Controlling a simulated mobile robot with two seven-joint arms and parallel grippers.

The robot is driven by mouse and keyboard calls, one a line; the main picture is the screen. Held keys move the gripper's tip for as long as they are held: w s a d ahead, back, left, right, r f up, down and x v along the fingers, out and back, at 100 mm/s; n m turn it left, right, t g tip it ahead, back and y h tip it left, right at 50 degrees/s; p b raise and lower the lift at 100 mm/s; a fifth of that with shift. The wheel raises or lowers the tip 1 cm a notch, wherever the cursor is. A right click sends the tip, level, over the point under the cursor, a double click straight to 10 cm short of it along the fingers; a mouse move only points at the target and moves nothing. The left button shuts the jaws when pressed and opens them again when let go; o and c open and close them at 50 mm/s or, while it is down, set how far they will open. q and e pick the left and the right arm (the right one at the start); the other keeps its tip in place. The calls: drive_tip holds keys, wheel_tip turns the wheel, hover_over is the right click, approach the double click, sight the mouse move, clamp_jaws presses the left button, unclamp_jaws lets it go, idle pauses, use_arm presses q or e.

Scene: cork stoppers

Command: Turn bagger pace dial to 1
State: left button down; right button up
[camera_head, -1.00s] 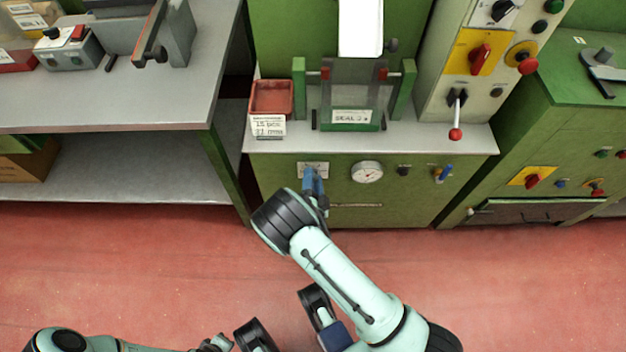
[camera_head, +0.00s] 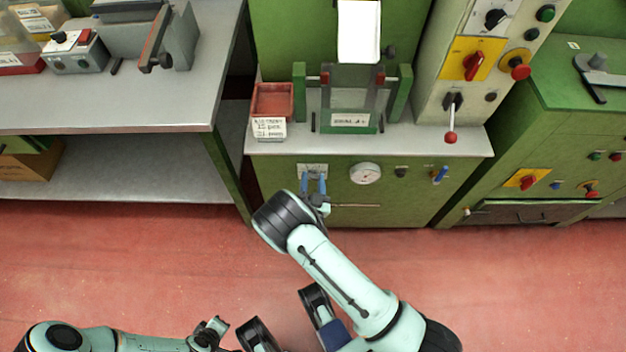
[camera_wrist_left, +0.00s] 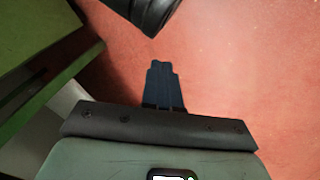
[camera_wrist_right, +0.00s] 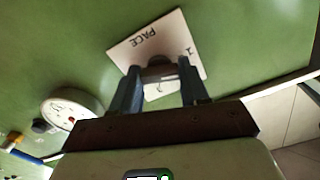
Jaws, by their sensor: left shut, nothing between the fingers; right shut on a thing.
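The bagger pace dial is a dark knob (camera_wrist_right: 158,73) on a pale square plate (camera_wrist_right: 135,48) marked PACE, in the right wrist view. A figure that looks like 1 is near the plate's right edge, and another mark is partly visible below the knob. My right gripper (camera_wrist_right: 160,76) is shut on the knob, one blue finger on each side. The knob's pointer is not clear. In the head view the plate (camera_head: 312,167) shows behind my right gripper (camera_head: 313,182). My left gripper (camera_wrist_left: 163,70) is shut and empty over the red floor, away from the panel.
Right of the dial on the green front are a round gauge (camera_head: 365,173), a black knob (camera_head: 401,172) and a blue-handled switch (camera_head: 440,175). A red bin (camera_head: 272,99) stands on the ledge above. A grey bench (camera_head: 180,105) is to the left.

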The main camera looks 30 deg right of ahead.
use_arm(q)
drive_tip(key=shift+s+d+r+p, duration=0.3)
drive_tip(key=shift+s, duration=0.35)
use_arm(e)
drive_tip(key=shift+n, duration=1.7)
use_arm(q)
drive_tip(key=shift+g, duration=0.3)
use_arm(e)
drive_tip(key=shift+n, duration=0.3)
drive_tip(key=o, duration=1.1)
drive_tip(key=shift+c, duration=0.2)
use_arm(q)
drive_tip(key=shift+g+h, duration=0.3)
drive_tip(key=shift+g, duration=0.1)
drive_tip(key=s, duration=0.1)
drive_tip(key=s+d+r+p, duration=0.1)
drive_tip(key=s+r+p, duration=0.1)
drive_tip(key=shift+s+d+r, duration=0.1)
drive_tip(key=shift+d+r, duration=0.05)
drive_tip(key=shift+d, duration=0.2)
use_arm(e)
drive_tip(key=v, duration=1.3)
drive_tip(key=shift+s, duration=0.25)
drive_tip(key=shift+a, duration=0.1)
